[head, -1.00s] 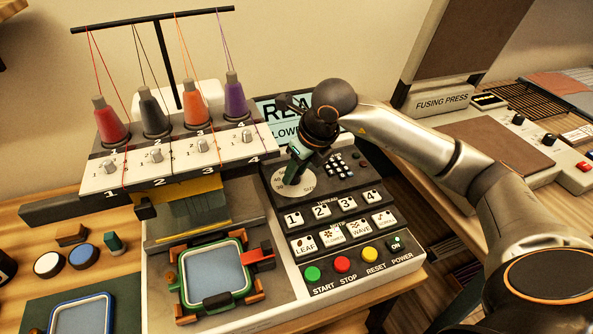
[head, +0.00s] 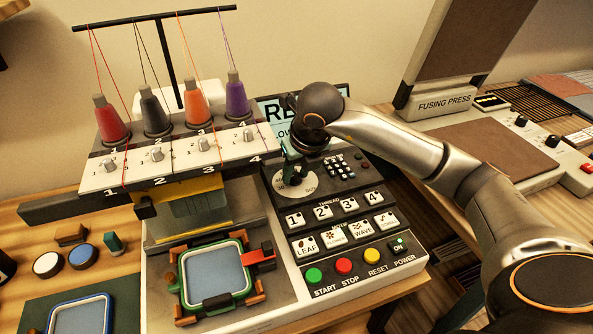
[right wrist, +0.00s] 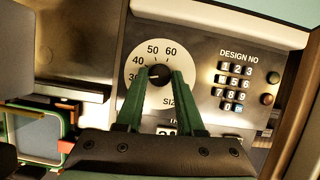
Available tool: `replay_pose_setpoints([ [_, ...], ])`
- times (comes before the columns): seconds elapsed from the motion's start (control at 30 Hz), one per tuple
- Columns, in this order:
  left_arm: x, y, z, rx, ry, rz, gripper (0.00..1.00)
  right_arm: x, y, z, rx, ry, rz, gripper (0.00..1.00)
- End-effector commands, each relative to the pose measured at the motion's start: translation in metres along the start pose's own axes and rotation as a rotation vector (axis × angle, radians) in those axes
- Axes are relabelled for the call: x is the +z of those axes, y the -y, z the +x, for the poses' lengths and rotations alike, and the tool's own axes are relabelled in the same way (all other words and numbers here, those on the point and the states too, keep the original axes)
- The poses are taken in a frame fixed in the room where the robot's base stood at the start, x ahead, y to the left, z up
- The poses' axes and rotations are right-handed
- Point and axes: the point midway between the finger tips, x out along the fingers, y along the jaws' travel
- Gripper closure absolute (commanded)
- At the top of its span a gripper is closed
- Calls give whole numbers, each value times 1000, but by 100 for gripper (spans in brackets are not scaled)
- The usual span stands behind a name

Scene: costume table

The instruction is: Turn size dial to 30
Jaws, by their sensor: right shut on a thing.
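The size dial is a pale round plate (head: 296,187) on the embroidery machine's black panel, mostly covered by my right gripper in the head view. In the right wrist view the size dial (right wrist: 158,74) has a dark centre knob, with 30, 40, 50 and 60 readable around its left and top. A small light mark on the knob points left, towards the 30 to 40 side; its exact reading is unclear. My right gripper (right wrist: 160,84) has its green fingers on either side of the knob, shut on it. My left gripper is not in view.
The design keypad (right wrist: 235,85) is right of the dial. Thread and pattern buttons (head: 338,210) lie below it. Thread cones (head: 196,102) stand to the left, and a screen (head: 272,108) is behind my wrist. A fusing press (head: 490,145) stands at right.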

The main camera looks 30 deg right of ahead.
Motion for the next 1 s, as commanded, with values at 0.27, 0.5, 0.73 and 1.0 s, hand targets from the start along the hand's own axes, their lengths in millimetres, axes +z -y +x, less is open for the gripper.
replay_pose_setpoints([
  [0.27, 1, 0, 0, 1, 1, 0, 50, 1, 0, -1, 0, 2, 0, 45],
  [0.5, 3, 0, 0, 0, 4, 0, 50, 0, 0, 0, 0, 1, -1, 34],
  [0.73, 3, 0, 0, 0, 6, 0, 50, 1, 0, -10, 1, 2, -1, 34],
  [1.0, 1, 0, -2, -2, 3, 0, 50, 2, 0, -64, 2, 6, -1, 34],
])
